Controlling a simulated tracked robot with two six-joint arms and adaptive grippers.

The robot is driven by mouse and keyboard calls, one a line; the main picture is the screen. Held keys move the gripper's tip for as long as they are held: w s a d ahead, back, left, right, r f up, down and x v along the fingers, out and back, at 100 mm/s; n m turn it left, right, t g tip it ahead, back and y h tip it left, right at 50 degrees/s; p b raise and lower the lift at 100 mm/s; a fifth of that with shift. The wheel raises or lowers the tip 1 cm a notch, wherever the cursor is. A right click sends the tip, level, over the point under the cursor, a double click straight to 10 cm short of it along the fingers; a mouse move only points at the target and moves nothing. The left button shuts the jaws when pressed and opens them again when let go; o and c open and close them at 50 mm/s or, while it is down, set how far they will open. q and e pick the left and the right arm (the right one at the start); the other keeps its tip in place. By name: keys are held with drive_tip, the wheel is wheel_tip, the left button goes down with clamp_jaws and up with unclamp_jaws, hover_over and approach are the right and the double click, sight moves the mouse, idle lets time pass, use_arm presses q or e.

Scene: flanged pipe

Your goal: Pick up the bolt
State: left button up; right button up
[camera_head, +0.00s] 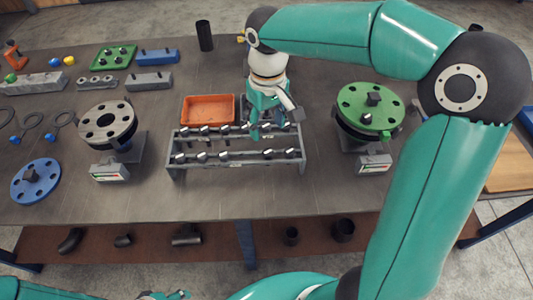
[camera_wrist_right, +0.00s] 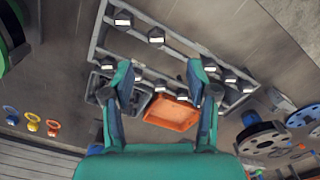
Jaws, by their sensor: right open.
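Several bolts with dark heads stand in two rows in a grey metal rack on the table. One bolt of the back row (camera_head: 204,130) and one of the front row (camera_head: 202,156) show clearly in the head view. The rack (camera_head: 237,163) also crosses the top of the wrist view. My right gripper (camera_head: 262,128) points down over the right part of the rack's back row. Its fingers (camera_wrist_right: 160,78) are open, with bolt heads (camera_wrist_right: 160,86) seen between them and nothing held. Teal parts of my left arm show at the bottom edge; its gripper is too cut off to judge.
An orange tray (camera_head: 208,107) lies behind the rack. A flange with a green disc (camera_head: 368,108) stands right, a grey flange (camera_head: 107,121) left, and a blue disc (camera_head: 36,178) front left. A black cylinder (camera_head: 204,35) stands at the back. The front strip of table is clear.

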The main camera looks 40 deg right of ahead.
hover_over(269, 152)
drive_tip(key=f, duration=0.5)
drive_tip(key=shift+s+a, duration=0.1)
drive_tip(key=shift+a, duration=0.25)
drive_tip(key=shift+d+f+p, duration=0.15)
drive_tip(key=shift+f+p, duration=0.15)
drive_tip(key=shift+f, duration=1.1)
drive_tip(key=shift+d+f+p, duration=0.1)
drive_tip(key=shift+f+p, duration=0.2)
drive_tip(key=shift+f, duration=1.1)
clamp_jaws()
